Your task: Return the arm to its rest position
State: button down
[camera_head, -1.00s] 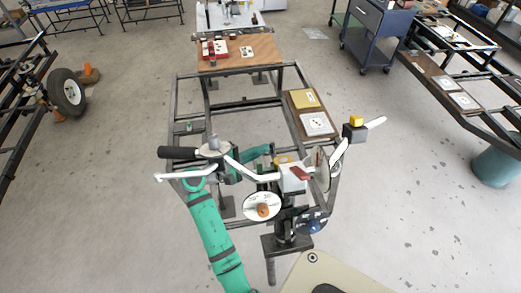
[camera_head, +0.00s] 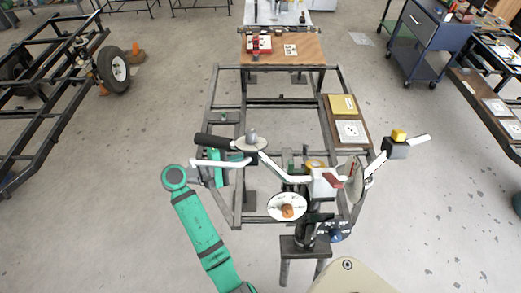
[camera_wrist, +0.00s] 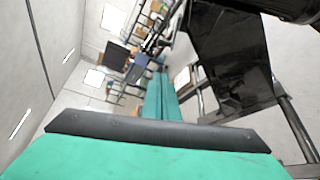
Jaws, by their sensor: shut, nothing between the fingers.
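My teal arm rises from the bottom of the head view. Its elbow stands left of the handlebar assembly, and part of the far arm (camera_head: 215,170) shows behind the white lever. In the wrist view my gripper (camera_wrist: 161,74) shows as two long teal fingers lying together, shut and empty beyond a dark bar. In the head view the gripper cannot be made out clearly behind the handlebar.
A large black part (camera_wrist: 235,60) is near in the wrist view. Floor left of my arm is clear.

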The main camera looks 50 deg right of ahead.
jog(key=shift+w+a, duration=0.15)
jog(key=shift+a, duration=0.05)
jog(key=shift+f, duration=0.1)
jog(key=s+a+f+n+t+y, duration=0.2)
jog(key=a+f+n+t+y, duration=0.1)
jog(key=a+f+t, duration=0.65)
jog(key=s+a+f+n+t+y, duration=0.2)
jog(key=a+f+n+t, duration=0.3)
jog(key=f, duration=0.7)
jog(key=s+a+m+t+y, duration=0.2)
jog(key=s+a+y, duration=0.35)
jog(key=a, duration=0.55)
jog(key=s+a+r+m+t+y, duration=0.2)
jog(key=s+a+r+m, duration=0.1)
jog(key=s+a+r, duration=0.2)
jog(key=s+a+r+m+t+y, duration=0.2)
jog(key=s+a+r, duration=0.3)
jog(key=s+r, duration=0.4)
notch_tip(320, 180, up, 3)
jog(key=shift+s+a+f+m+t, duration=0.1)
jog(key=shift+s+a+m+t, duration=0.2)
jog(key=shift+s+m+t, duration=0.1)
